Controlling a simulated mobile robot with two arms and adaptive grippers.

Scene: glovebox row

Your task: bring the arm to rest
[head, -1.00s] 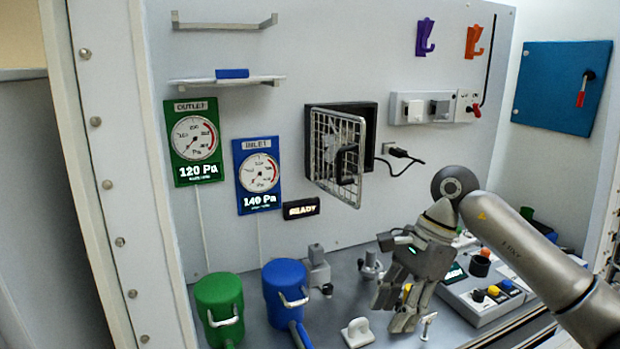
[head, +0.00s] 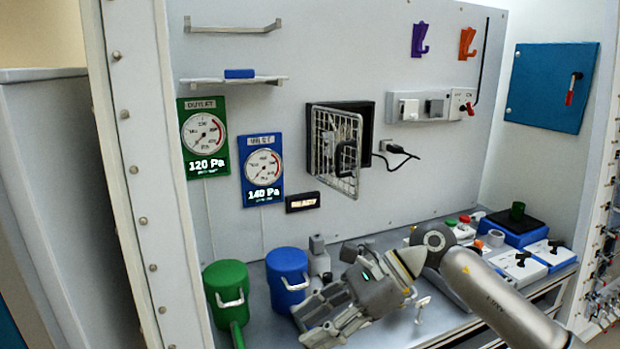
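My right arm comes in from the lower right, and its grey gripper (head: 305,322) hangs over the front of the bench, pointing to the lower left. Its fingers look apart, with nothing visible between them. The gripper is in front of and to the right of the blue canister (head: 286,270), and the two overlap in the picture; I cannot tell whether they touch. The gripper hides part of the bench top. My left gripper is not in view.
A green canister (head: 226,283) stands left of the blue one. A wire-mesh door (head: 337,150) stands open from the back wall. Switch boxes (head: 520,265) sit on the bench's right side. A small pale fitting (head: 422,303) stands near the gripper.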

